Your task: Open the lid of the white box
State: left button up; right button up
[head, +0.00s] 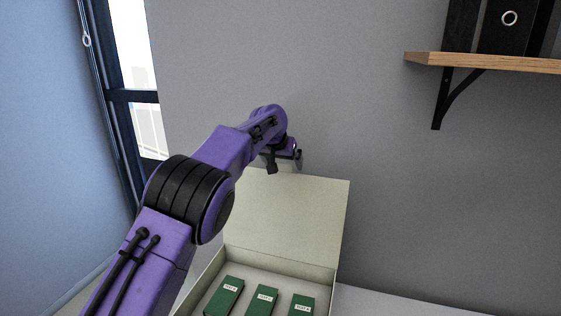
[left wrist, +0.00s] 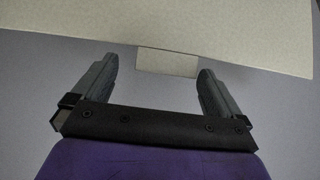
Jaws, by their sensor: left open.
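The white box (head: 330,271) stands at the bottom middle of the head view, with several green labelled blocks (head: 266,300) inside. Its lid (head: 285,215) stands raised at the back of the box. My left gripper (head: 290,165) is at the lid's top edge, partly hidden by its own wrist. In the left wrist view the two fingers (left wrist: 155,82) are apart, with a small pale tab (left wrist: 167,62) between them and touching neither. The tab joins the edge of a wide pale panel. My right gripper is not in view.
A wooden shelf (head: 490,61) with a black bracket and dark binders is on the wall at the upper right. A window (head: 135,70) is at the left. The grey wall (head: 430,190) stands behind the box, and the pale surface (head: 400,302) right of the box is clear.

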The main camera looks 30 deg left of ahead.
pick_arm(q)
jog(key=shift+s+d+r+b, duration=0.1)
jog(key=shift+s+r+b, duration=0.1)
jog(key=shift+r+b, duration=0.1)
jog(key=a+b+v, duration=0.1)
jog(key=b+v, duration=0.1)
jog(key=v, duration=0.7)
jog(key=shift+s+d+r+b, duration=0.25)
jog(key=shift+d+r+b, duration=0.1)
jog(key=shift+d, duration=0.15)
jog(key=shift+s+a, duration=0.1)
